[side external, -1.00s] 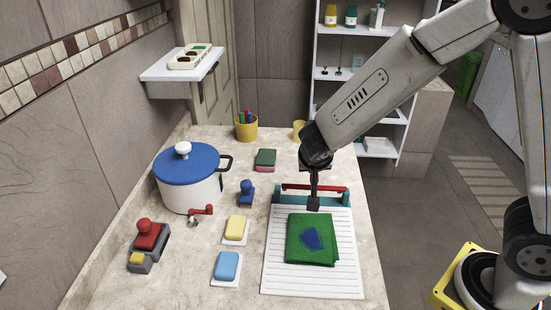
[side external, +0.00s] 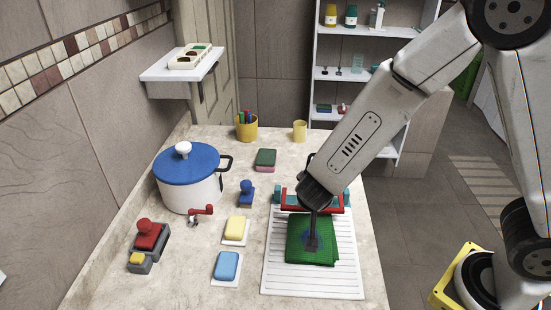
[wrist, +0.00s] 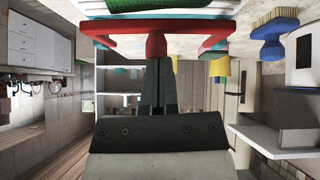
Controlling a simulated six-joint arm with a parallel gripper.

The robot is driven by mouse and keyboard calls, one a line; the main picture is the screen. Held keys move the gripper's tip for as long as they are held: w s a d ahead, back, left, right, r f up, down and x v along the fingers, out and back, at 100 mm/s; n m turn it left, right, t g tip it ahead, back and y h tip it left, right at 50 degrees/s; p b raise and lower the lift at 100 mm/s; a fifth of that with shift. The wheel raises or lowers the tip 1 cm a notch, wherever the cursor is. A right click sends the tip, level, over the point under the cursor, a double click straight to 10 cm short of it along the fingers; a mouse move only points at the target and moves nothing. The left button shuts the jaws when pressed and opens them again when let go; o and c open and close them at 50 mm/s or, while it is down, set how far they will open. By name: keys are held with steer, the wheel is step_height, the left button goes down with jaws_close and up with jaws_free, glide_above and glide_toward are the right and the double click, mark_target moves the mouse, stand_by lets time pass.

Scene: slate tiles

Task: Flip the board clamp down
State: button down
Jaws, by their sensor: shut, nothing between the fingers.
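The board clamp has a red bar (side external: 328,209) on teal end mounts (side external: 277,194) at the far edge of the white lined board (side external: 350,270). The bar shows on the board's side of the mounts; I cannot tell if it presses on the board. In the wrist view the red bar (wrist: 125,28) spans the top, close to my fingertips. My gripper (side external: 312,246) is shut and empty, its fingers pointing down in front of the folded green cloth (side external: 296,252), which lies on the board. My wrist hides part of the clamp. Contact between fingers and bar is unclear.
Left of the board are a yellow sponge (side external: 236,228), a blue sponge (side external: 227,265), a blue-handled brush (side external: 246,193), a blue-lidded pot (side external: 190,185) and a red-topped grey device (side external: 150,238). A yellow cup (side external: 299,131) stands behind. Counter behind the clamp is mostly clear.

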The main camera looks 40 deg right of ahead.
steer(key=shift+s+a+f, duration=0.25)
steer(key=shift+f, duration=0.3)
steer(key=shift+s+f, duration=0.1)
steer(key=shift+f, duration=0.05)
steer(key=shift+s+f, duration=0.15)
steer(key=shift+a+r, duration=0.1)
steer(key=shift+r, duration=0.4)
steer(key=r, duration=0.3)
steer(key=shift+w+a+r, duration=0.25)
steer(key=shift+a+r, duration=0.1)
steer(key=shift+r, duration=0.05)
steer(key=s+a, duration=0.6)
steer(key=a, duration=0.1)
steer(key=shift+s+r, duration=0.4)
steer(key=shift+r, duration=0.05)
steer(key=shift+a, duration=0.1)
